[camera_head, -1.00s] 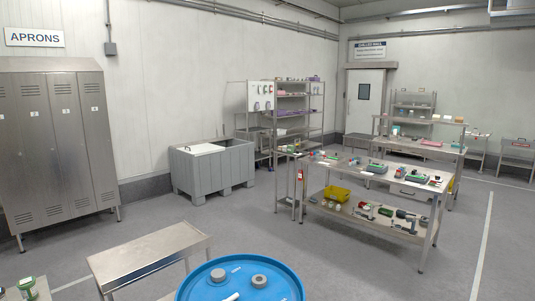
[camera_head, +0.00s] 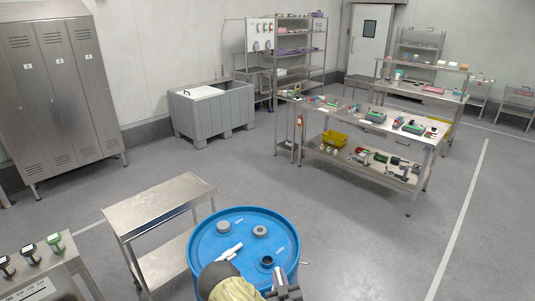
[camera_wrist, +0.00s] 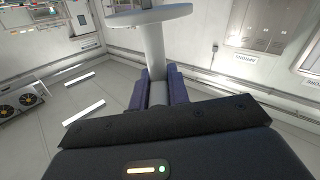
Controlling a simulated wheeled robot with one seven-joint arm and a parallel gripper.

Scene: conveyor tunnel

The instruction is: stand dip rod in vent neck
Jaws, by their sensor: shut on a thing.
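The blue drum (camera_head: 208,224) stands at the bottom centre of the head view. On its lid is a dark open neck (camera_head: 267,262), which I take as the vent neck, at the front right. My gripper (camera_wrist: 158,90) is shut on the pale grey dip rod (camera_wrist: 151,45), whose wide flat cross-piece shows at the top of the wrist view. In the head view my gripper (camera_head: 283,290) is at the bottom edge, and part of the rod (camera_head: 279,273) shows close beside the neck. The rod's lower end cannot be made out, nor whether it touches the neck.
Two grey caps (camera_head: 260,231) and a white piece (camera_head: 230,252) are on the drum lid. A steel cart (camera_head: 160,203) stands left of the drum. A bench with several dark jars (camera_head: 28,252) is at the lower left. Open floor lies right of the drum.

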